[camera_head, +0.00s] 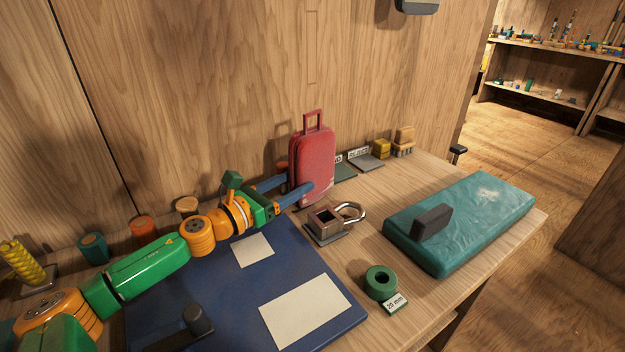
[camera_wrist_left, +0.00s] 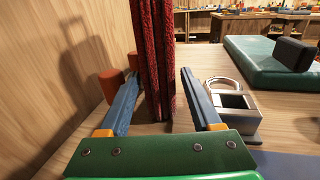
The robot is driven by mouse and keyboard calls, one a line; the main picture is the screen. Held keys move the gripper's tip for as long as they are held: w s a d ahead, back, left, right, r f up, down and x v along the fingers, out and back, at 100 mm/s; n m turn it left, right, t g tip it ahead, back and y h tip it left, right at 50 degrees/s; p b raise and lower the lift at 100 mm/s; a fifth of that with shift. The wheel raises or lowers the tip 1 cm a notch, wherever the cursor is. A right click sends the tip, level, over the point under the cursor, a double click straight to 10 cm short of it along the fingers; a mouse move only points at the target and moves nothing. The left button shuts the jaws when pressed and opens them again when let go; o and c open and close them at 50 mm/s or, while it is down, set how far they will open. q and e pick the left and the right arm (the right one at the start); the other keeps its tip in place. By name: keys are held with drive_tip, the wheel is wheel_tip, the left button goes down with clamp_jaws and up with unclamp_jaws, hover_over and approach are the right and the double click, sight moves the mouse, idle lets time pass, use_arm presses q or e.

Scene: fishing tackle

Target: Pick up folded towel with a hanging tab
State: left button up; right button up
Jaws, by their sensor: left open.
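The folded towel (camera_head: 318,155) is red and stands upright on the table near the wooden back wall, looking much like a small suitcase. A red loop-shaped tab (camera_head: 313,117) rises from its top. In the left wrist view the towel (camera_wrist_left: 157,50) shows as ribbed red layers side by side, its top out of frame. My left gripper (camera_head: 298,182) is open, with one blue finger in front of the towel and the other partly hidden behind it. The left wrist view shows the towel between the fingers (camera_wrist_left: 160,76), with a gap at the right finger. My right gripper is not in view.
A metal block with a shackle (camera_head: 325,225) stands close right of the towel. A teal slab with a dark block (camera_head: 480,215) lies at right. A blue board (camera_head: 220,300) lies under my left arm. A green ring (camera_head: 380,283) sits at the front. Bare table lies between.

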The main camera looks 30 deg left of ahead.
sight(311, 174)
use_arm(q)
drive_tip(key=p+x, duration=0.1)
drive_tip(key=x, duration=0.5)
drive_tip(key=shift+f, duration=0.2)
drive_tip(key=shift+a, duration=0.1)
clamp_jaws()
